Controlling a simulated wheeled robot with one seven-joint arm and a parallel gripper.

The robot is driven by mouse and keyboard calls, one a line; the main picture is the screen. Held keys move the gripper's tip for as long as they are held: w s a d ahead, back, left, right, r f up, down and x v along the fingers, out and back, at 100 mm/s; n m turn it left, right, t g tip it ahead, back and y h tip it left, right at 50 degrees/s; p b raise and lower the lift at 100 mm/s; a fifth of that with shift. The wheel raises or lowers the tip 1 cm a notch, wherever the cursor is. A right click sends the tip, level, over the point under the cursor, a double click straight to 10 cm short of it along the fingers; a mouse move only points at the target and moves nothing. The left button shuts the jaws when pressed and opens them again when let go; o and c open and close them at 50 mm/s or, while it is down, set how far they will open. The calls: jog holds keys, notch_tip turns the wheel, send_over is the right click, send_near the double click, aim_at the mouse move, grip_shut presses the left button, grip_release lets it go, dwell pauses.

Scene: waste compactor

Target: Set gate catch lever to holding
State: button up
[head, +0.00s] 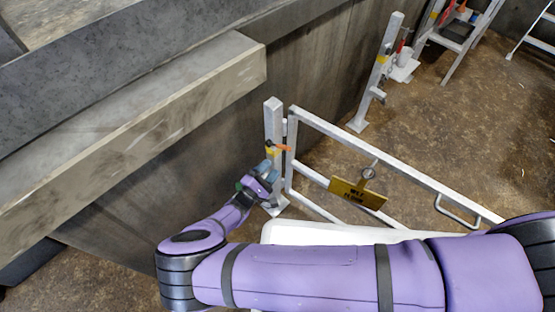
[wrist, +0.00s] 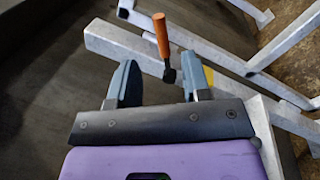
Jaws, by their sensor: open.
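The gate catch lever (head: 283,148) has an orange handle and sits near the top of a pale metal post (head: 273,118). In the wrist view the orange handle (wrist: 161,35) points up from a dark pivot on the post (wrist: 110,45). My gripper (head: 268,168) is beside the post, just below the lever. In the wrist view my gripper (wrist: 158,65) is open and empty, with the lever's lower end showing between its two fingers. I cannot tell how far beyond the fingertips the lever is. The gate (head: 400,172) is a white tube frame beside the post.
A yellow sign (head: 357,194) hangs on the gate, and a handle (head: 458,211) is at its right. A thick concrete ledge (head: 130,130) and dark wall are at the left. A second post (head: 378,75) and ladder-like frames stand behind. The brown floor at right is mostly clear.

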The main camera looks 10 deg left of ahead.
jog(key=shift+v, duration=1.2)
